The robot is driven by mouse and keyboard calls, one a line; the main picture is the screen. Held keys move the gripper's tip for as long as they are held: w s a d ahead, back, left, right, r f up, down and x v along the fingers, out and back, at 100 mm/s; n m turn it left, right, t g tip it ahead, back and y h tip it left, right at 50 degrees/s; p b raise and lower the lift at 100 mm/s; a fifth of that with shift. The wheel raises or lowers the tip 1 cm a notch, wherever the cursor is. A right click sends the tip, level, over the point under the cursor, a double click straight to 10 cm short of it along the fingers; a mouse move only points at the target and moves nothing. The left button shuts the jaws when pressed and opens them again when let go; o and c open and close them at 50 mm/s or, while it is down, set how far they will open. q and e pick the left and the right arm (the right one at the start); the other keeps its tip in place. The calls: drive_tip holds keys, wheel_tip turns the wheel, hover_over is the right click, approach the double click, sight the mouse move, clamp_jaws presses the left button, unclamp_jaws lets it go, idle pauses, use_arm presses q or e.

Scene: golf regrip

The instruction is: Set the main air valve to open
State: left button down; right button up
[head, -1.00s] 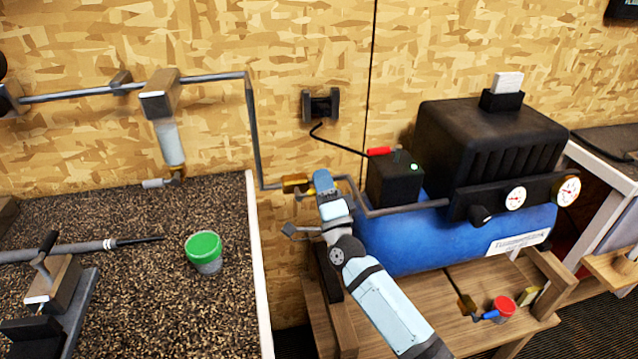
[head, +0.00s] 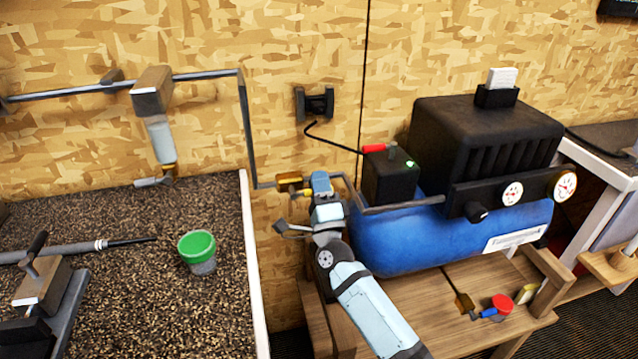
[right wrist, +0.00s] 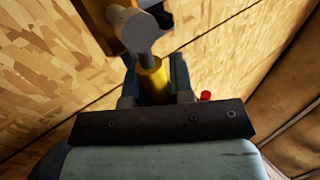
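The brass main air valve (head: 289,180) sits on the grey pipe left of the blue compressor tank (head: 410,237). Its yellow handle (head: 301,193) shows just left of my right gripper (head: 318,186) in the head view, partly hidden by it. In the right wrist view, the yellow handle (right wrist: 153,80) lies between the two dark fingers of my right gripper (right wrist: 155,88). The fingers appear to press on both its sides. The grey end of the pipe fitting (right wrist: 137,33) is just beyond them. My left gripper is not in view.
A black switch box (head: 391,177) with a green light stands right of my gripper. The wooden wall is close behind. A workbench (head: 110,300) with a green-lidded cup (head: 197,250) is at left. A wooden stand (head: 430,300) carries the tank.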

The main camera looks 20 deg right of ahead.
drive_tip(key=o, duration=0.3)
drive_tip(key=v, duration=1.4)
drive_tip(key=shift+b, duration=0.35)
